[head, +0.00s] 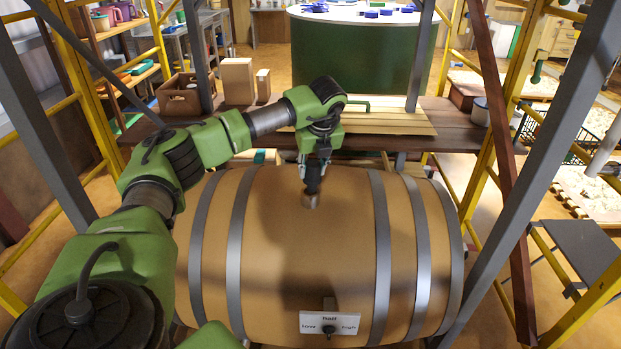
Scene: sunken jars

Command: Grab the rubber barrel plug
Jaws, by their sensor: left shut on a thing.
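A wooden barrel (275,262) with grey metal hoops lies on its side in front of me. A small brownish plug (310,201) sits at the top middle of the barrel. My left gripper (313,188) comes down from above, and its fingers are shut on the plug's top. The plug's lower end is at the barrel's surface; whether it is still seated in the hole I cannot tell. My right gripper is not in view.
A white label plate (329,323) with a small tap is on the barrel's front. Behind the barrel is a wooden shelf with slatted boards (375,119) and cardboard boxes (237,80). Grey posts and yellow scaffold bars stand on both sides.

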